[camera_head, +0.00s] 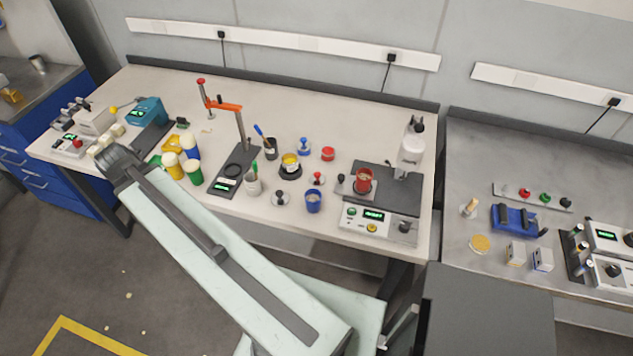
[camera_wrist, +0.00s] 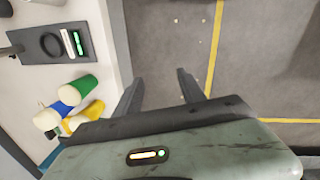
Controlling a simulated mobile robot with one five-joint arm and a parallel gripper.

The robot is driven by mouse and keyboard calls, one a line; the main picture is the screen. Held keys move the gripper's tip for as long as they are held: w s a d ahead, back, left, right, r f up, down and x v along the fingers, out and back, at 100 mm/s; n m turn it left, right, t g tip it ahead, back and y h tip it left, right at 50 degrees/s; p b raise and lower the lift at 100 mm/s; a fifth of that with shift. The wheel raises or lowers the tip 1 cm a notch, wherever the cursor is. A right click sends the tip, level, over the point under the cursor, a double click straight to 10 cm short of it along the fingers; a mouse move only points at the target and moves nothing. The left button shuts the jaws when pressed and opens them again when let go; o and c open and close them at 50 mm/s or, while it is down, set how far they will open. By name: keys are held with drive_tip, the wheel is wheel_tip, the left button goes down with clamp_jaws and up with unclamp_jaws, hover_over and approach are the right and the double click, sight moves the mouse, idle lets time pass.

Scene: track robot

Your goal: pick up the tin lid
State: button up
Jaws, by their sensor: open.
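I cannot pick out the tin lid for certain. Small round pale plates with a blue knob (camera_head: 304,147), a red knob (camera_head: 317,178) and a black knob (camera_head: 281,198) lie mid-table and look like lids. A flat yellowish disc (camera_head: 480,243) lies on the right-hand bench. My gripper (camera_wrist: 157,90) is open and empty in the wrist view, with bare floor between and beyond its fingers. In the head view my arm reaches to the left front of the table; the fingertips are not clear there.
The pale worktable (camera_head: 330,115) is crowded. A dark stand with an orange arm (camera_head: 225,105) rises behind. Floor is free in front.

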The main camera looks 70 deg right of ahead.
drive_tip(key=s+d+f+n+g+h+b, duration=0.1)
drive_tip(key=s+d, duration=0.4)
drive_tip(key=d, duration=0.4)
drive_tip(key=s+d+f+n+b, duration=0.1)
drive_tip(key=s+d+n, duration=0.1)
drive_tip(key=s+d, duration=0.5)
drive_tip(key=n+g+h+b, duration=0.1)
drive_tip(key=n+g+b, duration=0.1)
drive_tip(key=n, duration=0.2)
approach(317, 174)
drive_tip(key=f, duration=0.1)
drive_tip(key=b+x, duration=0.2)
drive_tip(key=x, duration=0.1)
drive_tip(key=shift+d+r, duration=0.1)
drive_tip(key=b+x, duration=0.5)
drive_tip(key=shift+s+d, duration=0.1)
clamp_jaws()
